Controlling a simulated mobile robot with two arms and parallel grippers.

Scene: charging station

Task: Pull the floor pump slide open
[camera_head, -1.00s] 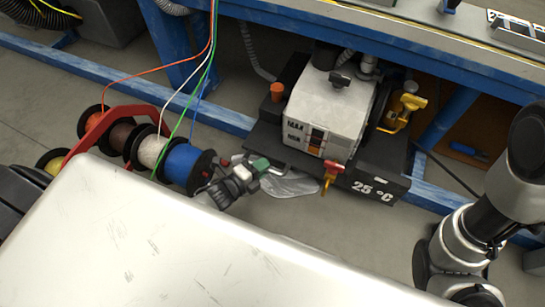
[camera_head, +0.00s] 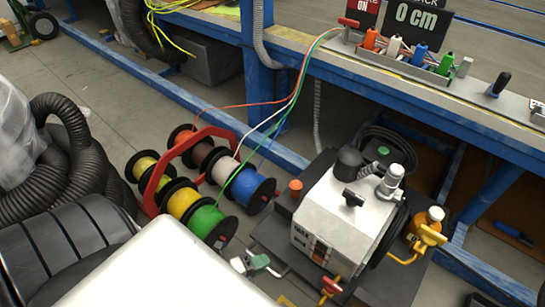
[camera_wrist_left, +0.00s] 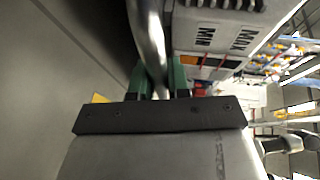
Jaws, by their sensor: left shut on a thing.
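The floor pump (camera_head: 345,215) is a white box with a dark top fitting. It sits on a dark flat slide (camera_head: 398,282) on the floor under the blue bench. My left gripper (camera_head: 257,264) shows its green fingertips at the slide's front left corner, partly hidden by a white surface. In the left wrist view, the green fingers (camera_wrist_left: 160,80) are shut on a shiny metal bar, the slide handle (camera_wrist_left: 150,38). The pump's front, with its MIN and MAX marks, is just beyond. My right gripper is out of view.
A red rack (camera_head: 152,190) of coloured cable spools stands left of the slide. Cables run from it to the bench (camera_head: 440,110). A display (camera_head: 418,28) reads 0 cm. A black hose (camera_head: 75,150) lies left.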

